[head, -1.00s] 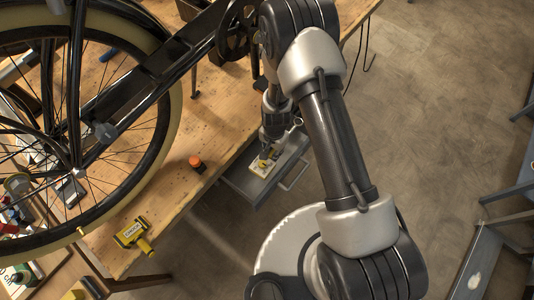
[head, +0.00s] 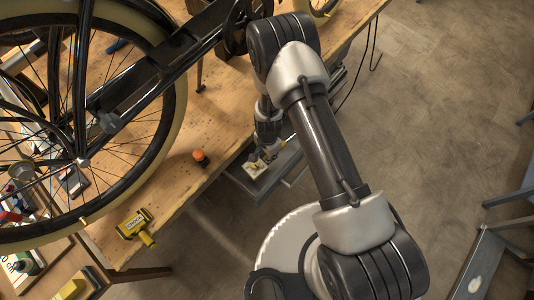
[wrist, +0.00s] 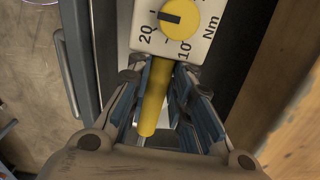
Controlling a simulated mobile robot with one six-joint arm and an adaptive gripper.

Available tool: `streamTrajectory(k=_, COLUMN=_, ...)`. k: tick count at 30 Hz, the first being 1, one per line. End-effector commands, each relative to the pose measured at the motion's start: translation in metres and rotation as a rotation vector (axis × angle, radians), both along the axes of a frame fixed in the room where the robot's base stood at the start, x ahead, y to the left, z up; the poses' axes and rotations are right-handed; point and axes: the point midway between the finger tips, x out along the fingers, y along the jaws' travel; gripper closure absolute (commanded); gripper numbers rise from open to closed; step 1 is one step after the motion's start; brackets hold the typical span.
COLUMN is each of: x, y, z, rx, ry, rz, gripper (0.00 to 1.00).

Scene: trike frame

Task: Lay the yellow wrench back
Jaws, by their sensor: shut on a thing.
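The yellow wrench (wrist: 153,100) shows in the wrist view as a yellow handle between the two fingers of my gripper (wrist: 160,115). Beyond it is a white dial plate (wrist: 200,22) with a yellow knob, marked 20, 10 and Nm. My gripper is shut on the yellow handle. In the head view my gripper (head: 264,155) points down at the open grey drawer (head: 240,181) beside the workbench, with the white and yellow piece (head: 256,168) below it. I cannot tell whether the wrench touches the drawer floor.
The wooden workbench (head: 185,190) carries a bicycle wheel (head: 160,170), an orange-topped item (head: 200,156) and a yellow labelled tool (head: 133,224). The bench edge runs close beside the drawer. Open floor (head: 430,120) lies to the right.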

Motion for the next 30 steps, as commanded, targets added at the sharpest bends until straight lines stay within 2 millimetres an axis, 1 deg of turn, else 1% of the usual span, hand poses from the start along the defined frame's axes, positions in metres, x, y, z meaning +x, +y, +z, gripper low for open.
streamTrajectory(k=1, x=0.0, y=0.0, z=-0.009, rx=0.001, ry=-0.001, rz=0.0, gripper=1.0)
streamTrajectory(k=3, x=0.0, y=0.0, z=-0.016, rx=0.001, ry=-0.001, rz=0.0, gripper=1.0)
streamTrajectory(k=15, x=0.0, y=0.0, z=-0.054, rx=0.0, ry=0.0, rz=-0.001, gripper=1.0)
streamTrajectory(k=20, x=0.0, y=0.0, z=-0.06, rx=0.001, ry=-0.001, rz=-0.001, gripper=1.0)
streamTrajectory(k=30, x=0.001, y=0.0, z=-0.06, rx=0.001, ry=-0.001, rz=-0.001, gripper=1.0)
